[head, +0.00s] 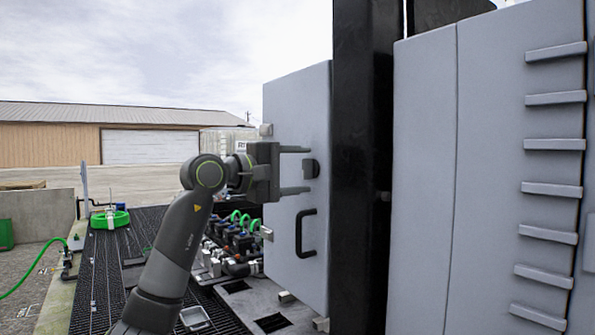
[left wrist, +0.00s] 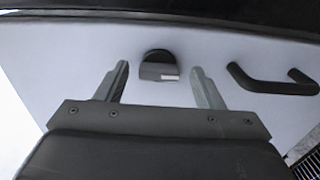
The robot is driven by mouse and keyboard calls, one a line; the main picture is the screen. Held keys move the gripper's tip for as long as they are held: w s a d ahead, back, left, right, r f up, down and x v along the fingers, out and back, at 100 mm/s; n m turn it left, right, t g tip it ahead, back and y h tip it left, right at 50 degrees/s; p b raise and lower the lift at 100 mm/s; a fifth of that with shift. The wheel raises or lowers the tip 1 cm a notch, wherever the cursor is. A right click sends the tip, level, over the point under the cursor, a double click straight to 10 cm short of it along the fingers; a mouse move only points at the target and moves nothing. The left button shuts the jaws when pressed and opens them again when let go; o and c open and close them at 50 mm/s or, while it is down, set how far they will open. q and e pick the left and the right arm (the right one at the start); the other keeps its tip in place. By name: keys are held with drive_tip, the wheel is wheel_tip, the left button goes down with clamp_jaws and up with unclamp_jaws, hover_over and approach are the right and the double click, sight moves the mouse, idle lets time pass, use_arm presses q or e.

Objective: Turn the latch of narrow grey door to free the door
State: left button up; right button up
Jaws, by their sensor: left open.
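The narrow grey door (head: 284,110) stands in the middle of the head view, beside a black post. It fills most of the left wrist view (left wrist: 60,60). Its dark latch (head: 311,169) sits above the black door handle (head: 306,233). In the left wrist view the latch (left wrist: 158,66) shows a small light patch, and the handle (left wrist: 272,80) is to its right. My left gripper (head: 295,170) is open and points at the latch. In the left wrist view its fingers (left wrist: 160,85) are on either side of the latch, with visible gaps. My right gripper is not in view.
A black post (head: 362,140) stands directly right of the door. Large grey panels with step-like ribs (head: 553,145) fill the right side. Below and left of the door are manifold parts with green hoses (head: 240,220) over a dark grated deck (head: 120,260).

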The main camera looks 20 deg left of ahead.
use_arm(q)
drive_tip(key=shift+s+a+f+b, duration=0.1)
drive_tip(key=shift+s+a+b, duration=0.25)
drive_tip(key=shift+s, duration=0.05)
drive_tip(key=b+v, duration=0.6)
drive_tip(key=v, duration=1)
drive_tip(key=shift+s+a, duration=0.1)
